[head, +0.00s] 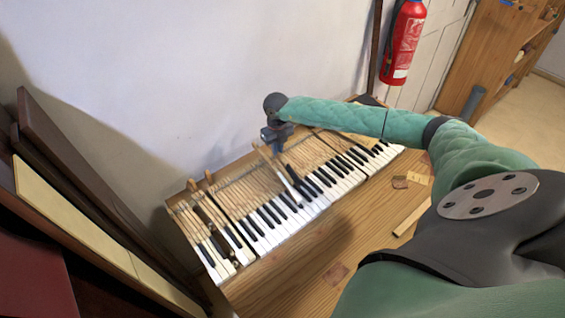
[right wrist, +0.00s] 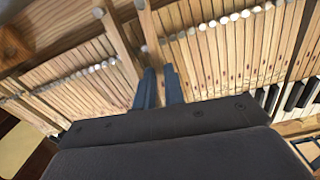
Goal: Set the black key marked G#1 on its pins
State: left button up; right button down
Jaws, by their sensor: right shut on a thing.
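My right gripper (head: 277,146) is above the rear part of the keyboard, with its blue fingers shut on a long wooden key stick. In the right wrist view the fingers (right wrist: 160,88) close around this key stick (right wrist: 151,35), whose far end runs out of the frame. No marking can be read on it, so I cannot tell whether it is G#1. The keyboard (head: 290,190) has a dark gap (head: 212,218) among the keys near its left end. The pins there are too small to make out clearly. My left gripper is not in view.
Dark panels (head: 70,160) lean on the wall at left. A fire extinguisher (head: 403,42) hangs behind.

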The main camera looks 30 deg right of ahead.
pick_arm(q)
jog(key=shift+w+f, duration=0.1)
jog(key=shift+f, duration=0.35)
pick_arm(e)
jog(key=shift+r, duration=0.45)
jog(key=shift+w+a+r+p, duration=0.1)
jog(key=shift+r+p, duration=0.25)
jog(key=shift+r, duration=0.45)
jog(key=shift+w+a+r+p, duration=0.1)
jog(key=shift+r+p, duration=0.2)
jog(key=shift+r, duration=0.5)
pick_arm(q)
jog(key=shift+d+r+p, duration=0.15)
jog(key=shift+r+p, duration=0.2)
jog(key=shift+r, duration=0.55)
pick_arm(e)
jog(key=shift+s+r, duration=0.1)
jog(key=shift+r, duration=0.95)
